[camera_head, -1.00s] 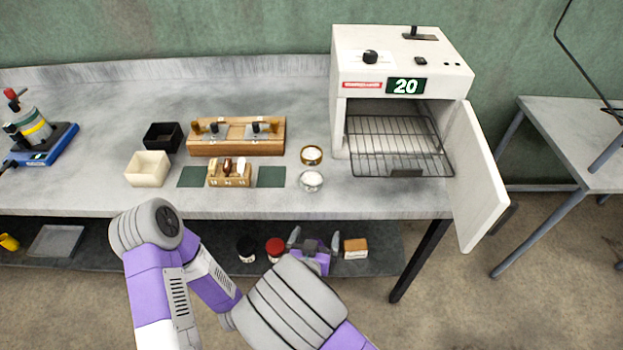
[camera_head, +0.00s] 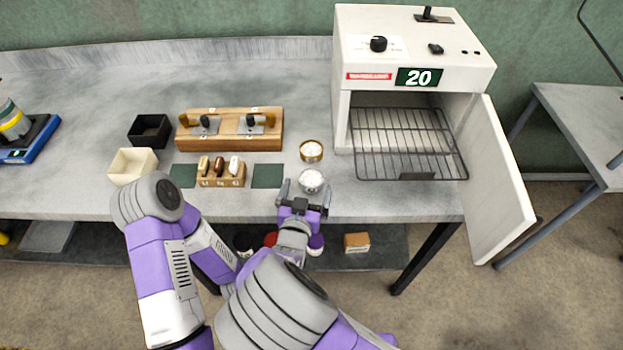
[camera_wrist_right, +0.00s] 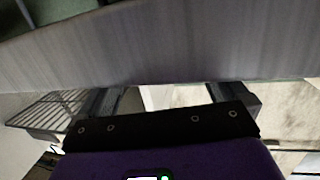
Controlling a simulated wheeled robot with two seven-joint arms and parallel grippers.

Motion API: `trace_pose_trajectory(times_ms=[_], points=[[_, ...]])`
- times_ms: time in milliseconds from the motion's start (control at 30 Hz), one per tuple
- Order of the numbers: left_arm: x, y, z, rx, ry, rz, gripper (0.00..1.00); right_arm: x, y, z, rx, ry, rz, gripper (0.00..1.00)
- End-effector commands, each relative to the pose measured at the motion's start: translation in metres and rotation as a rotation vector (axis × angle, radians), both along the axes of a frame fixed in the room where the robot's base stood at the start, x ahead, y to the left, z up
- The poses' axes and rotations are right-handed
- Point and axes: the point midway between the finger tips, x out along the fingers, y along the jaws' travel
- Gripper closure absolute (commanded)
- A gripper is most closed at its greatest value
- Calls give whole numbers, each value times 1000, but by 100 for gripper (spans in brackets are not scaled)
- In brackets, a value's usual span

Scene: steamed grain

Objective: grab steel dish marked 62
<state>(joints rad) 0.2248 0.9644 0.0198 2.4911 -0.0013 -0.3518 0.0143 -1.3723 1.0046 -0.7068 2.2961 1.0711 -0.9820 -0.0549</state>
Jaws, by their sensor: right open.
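A small steel dish (camera_head: 311,181) with white contents stands near the front edge of the bench; a 62 mark is too small to read on it. A similar dish with a brass-coloured rim (camera_head: 311,151) stands just behind it. My right gripper (camera_head: 306,190) is open and empty at the bench's front edge, its fingertips close to the steel dish's near side. Contact cannot be told. In the right wrist view the open fingers (camera_wrist_right: 162,97) face the grey bench edge, and no dish shows there. My left gripper is not in view.
An oven (camera_head: 415,50) with its door (camera_head: 495,185) open and a wire rack (camera_head: 405,145) stands to the right. Left of the dishes are a small wooden block (camera_head: 221,181), a longer wooden stand (camera_head: 229,143), green mats (camera_head: 267,176), and white (camera_head: 133,163) and black (camera_head: 150,130) boxes.

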Motion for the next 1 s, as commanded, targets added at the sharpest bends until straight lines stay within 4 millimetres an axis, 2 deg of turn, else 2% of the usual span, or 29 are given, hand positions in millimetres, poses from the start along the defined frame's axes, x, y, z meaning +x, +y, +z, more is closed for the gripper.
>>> trace_pose_trajectory(times_ms=[200, 300, 567, 667, 933, 1000], points=[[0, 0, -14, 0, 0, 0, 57, 32, -10, -3, 1, 0, -2, 0], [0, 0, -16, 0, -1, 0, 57, 42, -12, -3, 0, 0, -2, 0], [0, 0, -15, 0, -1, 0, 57, 45, -12, -2, -1, 1, 0, 0], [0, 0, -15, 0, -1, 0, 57, 45, -12, -2, -1, 1, 0, 12], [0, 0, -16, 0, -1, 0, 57, 44, -12, -2, -1, 1, 0, 54], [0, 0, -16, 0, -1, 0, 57, 44, -12, -2, 0, 0, 0, 56]])
